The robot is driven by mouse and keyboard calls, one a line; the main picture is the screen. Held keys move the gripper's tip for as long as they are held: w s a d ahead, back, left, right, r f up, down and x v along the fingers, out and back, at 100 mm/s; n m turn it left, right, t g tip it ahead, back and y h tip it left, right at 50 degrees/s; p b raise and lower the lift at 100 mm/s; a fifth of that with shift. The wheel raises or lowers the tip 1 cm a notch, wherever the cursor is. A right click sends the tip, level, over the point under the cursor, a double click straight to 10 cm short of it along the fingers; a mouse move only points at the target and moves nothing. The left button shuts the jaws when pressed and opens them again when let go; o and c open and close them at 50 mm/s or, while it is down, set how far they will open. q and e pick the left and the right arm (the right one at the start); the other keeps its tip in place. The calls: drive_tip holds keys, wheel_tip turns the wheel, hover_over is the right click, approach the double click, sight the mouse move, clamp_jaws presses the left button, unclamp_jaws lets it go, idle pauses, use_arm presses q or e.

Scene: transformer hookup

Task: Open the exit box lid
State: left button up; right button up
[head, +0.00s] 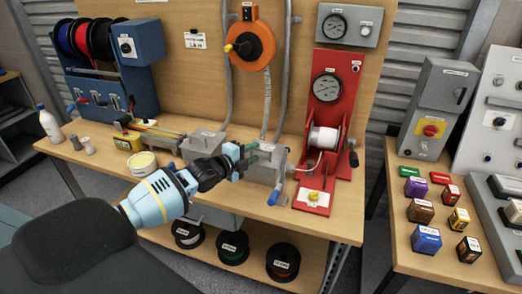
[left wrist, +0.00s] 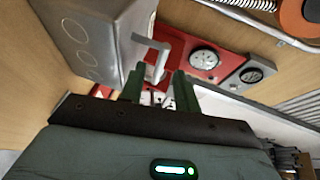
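A grey metal box (head: 262,171), likely the exit box, stands on the wooden bench below the orange reel; I can read no label on it. In the left wrist view the grey box (left wrist: 92,35) fills the upper left, with round marks on its face and a pale bent handle (left wrist: 150,52) at its right edge. My left gripper (head: 250,154) is at the box's left side in the head view. In the left wrist view its two green fingers (left wrist: 157,88) are apart, with the handle just beyond the gap. Contact cannot be told. My right gripper is not in view.
Another grey box (head: 203,142) stands just left of the gripper. A red gauge stand (head: 327,110) is to the right, and a blue-handled lever (head: 278,188) is at the box's front. Grey conduits (head: 283,85) rise behind.

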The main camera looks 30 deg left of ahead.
sight(259, 150)
use_arm(q)
drive_tip(key=shift+b+x, duration=0.3)
drive_tip(key=shift+x, duration=1.75)
clamp_jaws()
